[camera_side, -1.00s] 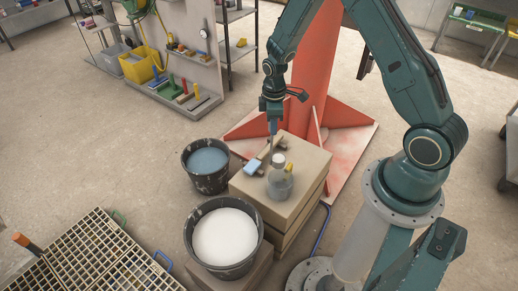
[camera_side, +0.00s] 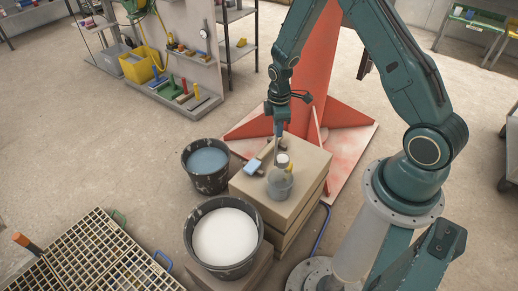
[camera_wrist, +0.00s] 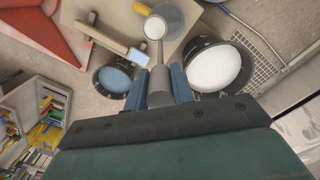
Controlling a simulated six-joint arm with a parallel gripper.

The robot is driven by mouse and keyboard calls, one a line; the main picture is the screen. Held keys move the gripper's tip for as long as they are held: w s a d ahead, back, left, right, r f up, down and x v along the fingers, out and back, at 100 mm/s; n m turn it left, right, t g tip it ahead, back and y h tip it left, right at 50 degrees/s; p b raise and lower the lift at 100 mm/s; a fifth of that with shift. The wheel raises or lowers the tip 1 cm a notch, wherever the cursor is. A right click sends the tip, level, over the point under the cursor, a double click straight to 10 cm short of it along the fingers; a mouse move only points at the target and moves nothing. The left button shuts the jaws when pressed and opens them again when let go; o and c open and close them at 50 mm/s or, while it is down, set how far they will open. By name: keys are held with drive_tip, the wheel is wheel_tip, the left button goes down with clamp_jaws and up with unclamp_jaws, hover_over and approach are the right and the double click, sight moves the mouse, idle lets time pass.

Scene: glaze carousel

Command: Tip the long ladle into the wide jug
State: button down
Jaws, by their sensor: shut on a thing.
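My gripper (camera_side: 279,136) is shut on the ladle's grey handle (camera_wrist: 160,88), above the stacked block. The ladle's long thin shaft reaches away from the jaws to a small bowl (camera_wrist: 155,27) with a white inside. In the side view the white bowl (camera_side: 282,159) is over the mouth of the clear grey jug (camera_side: 280,184). The jug stands on the block and also shows behind the bowl in the wrist view (camera_wrist: 176,14). I cannot tell whether the bowl touches the rim. No stream shows between bowl and jug.
A blue-headed tool (camera_side: 253,166) lies on the block (camera_side: 246,188) left of the jug. A small yellow thing (camera_side: 290,169) is behind the jug. A bucket of blue liquid (camera_side: 208,161) and one of white (camera_side: 225,237) stand left and front. A grating (camera_side: 90,260) lies front left.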

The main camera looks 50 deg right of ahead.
drive_tip(key=shift+s+a+t+h, duration=0.15)
drive_tip(key=shift+s+a+h, duration=0.15)
drive_tip(key=shift+a, duration=0.2)
drive_tip(key=shift+s+a+t+h, duration=0.2)
drive_tip(key=shift+a+h, duration=0.1)
drive_tip(key=shift+a, duration=0.2)
drive_tip(key=shift+s+a, duration=0.15)
drive_tip(key=shift+a, duration=0.2)
drive_tip(key=shift+s+a+f+t+h, duration=0.15)
drive_tip(key=shift+s+a+t+h, duration=0.15)
drive_tip(key=shift+a+h, duration=0.3)
drive_tip(key=shift+s+a+f+t+h, duration=0.15)
drive_tip(key=shift+s+a+h, duration=0.25)
drive_tip(key=shift+a, duration=0.4)
idle(1.2)
drive_tip(key=shift+s+a+f+t+h, duration=0.25)
drive_tip(key=shift+s+a+f+h, duration=0.1)
drive_tip(key=shift+a+h, duration=0.3)
drive_tip(key=shift+s+a+f+t+h, duration=0.2)
drive_tip(key=shift+s+a+f+h, duration=0.15)
drive_tip(key=shift+a, duration=0.45)
drive_tip(key=shift+s+a+f+t+h, duration=0.3)
drive_tip(key=shift+s+a+h, duration=0.1)
drive_tip(key=shift+a+h, duration=0.3)
idle(1.9)
